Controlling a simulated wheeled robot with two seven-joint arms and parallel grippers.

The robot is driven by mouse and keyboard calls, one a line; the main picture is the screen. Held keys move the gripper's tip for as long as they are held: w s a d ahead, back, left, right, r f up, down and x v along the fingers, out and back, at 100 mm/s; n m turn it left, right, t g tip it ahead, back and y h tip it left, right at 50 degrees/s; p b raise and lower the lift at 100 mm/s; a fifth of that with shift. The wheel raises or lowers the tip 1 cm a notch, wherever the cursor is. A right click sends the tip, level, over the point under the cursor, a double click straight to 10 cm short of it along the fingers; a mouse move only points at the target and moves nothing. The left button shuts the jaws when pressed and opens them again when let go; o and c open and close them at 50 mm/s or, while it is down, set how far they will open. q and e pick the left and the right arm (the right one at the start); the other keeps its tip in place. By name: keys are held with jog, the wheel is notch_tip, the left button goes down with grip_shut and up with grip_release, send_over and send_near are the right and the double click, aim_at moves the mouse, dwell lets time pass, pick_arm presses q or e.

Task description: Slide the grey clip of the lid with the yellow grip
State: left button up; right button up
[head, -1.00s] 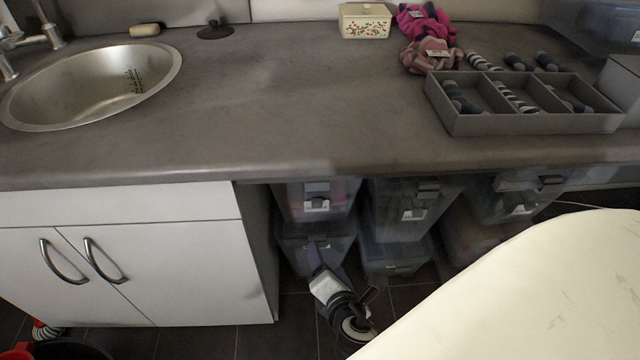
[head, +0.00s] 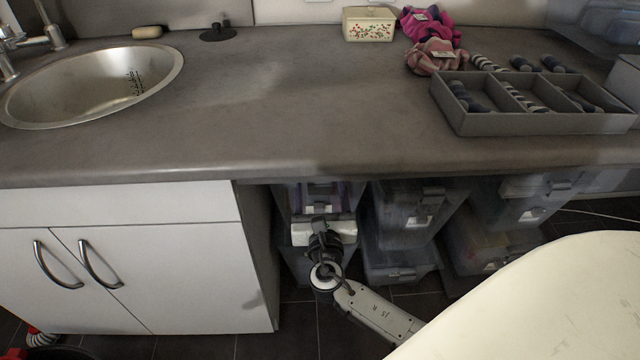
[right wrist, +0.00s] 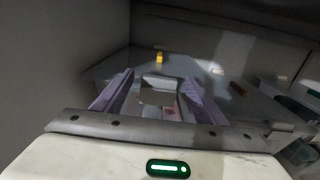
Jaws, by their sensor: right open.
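My right gripper (head: 320,192) is open in front of the upper left clear box (head: 352,190) under the counter. In the right wrist view its two purple fingers (right wrist: 158,82) stand apart over the front of a translucent grey lid (right wrist: 120,68). A small yellow grip (right wrist: 159,57) is on this lid, beyond the fingertips. A pale grey shape lies between the fingers; I cannot tell whether it is the clip. No contact is clear. My left gripper is not in view.
Clear boxes stand in stacks under the counter, with a middle stack (head: 405,215) and a right stack (head: 525,205) beside this one. The countertop (head: 250,120) overhangs closely above. A white cabinet (head: 150,270) is on the left.

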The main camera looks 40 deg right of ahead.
jog(key=shift+w+d, duration=0.35)
jog(key=shift+w, duration=0.2)
jog(key=c, duration=1.5)
jog(key=shift+x, duration=1.05)
jog(key=o, duration=1.5)
jog(key=v, duration=1)
jog(key=shift+s+p, duration=0.15)
jog(key=shift+p, duration=0.2)
